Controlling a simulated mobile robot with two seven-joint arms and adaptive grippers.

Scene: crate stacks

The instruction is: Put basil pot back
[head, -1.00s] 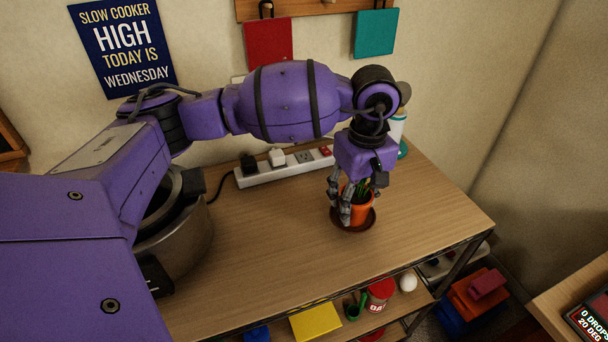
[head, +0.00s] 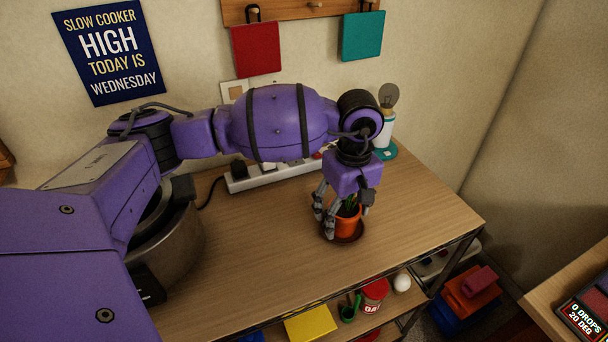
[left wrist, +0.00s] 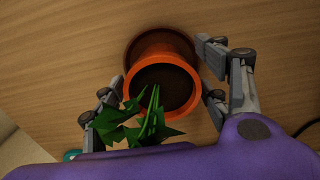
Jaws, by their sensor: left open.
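The basil pot (head: 348,222) is orange with green leaves and dark soil. It stands upright on a brown saucer (head: 343,239) near the front right of the wooden bench. My left gripper (head: 340,211) is above and around it, pointing down, with its fingers open. In the left wrist view the pot (left wrist: 137,82) sits between the open fingers of my gripper (left wrist: 158,88), with leaves hanging toward the palm. The saucer (left wrist: 150,38) shows beyond its rim. Some fingers are close to the pot; I cannot tell whether any touch. My right gripper is out of view.
A white power strip (head: 240,184) lies along the wall behind. A white bottle-like item (head: 384,132) stands on a teal base at the back right. A metal cooker (head: 178,245) is at the left, under my arm. The middle of the bench (head: 265,235) is clear.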

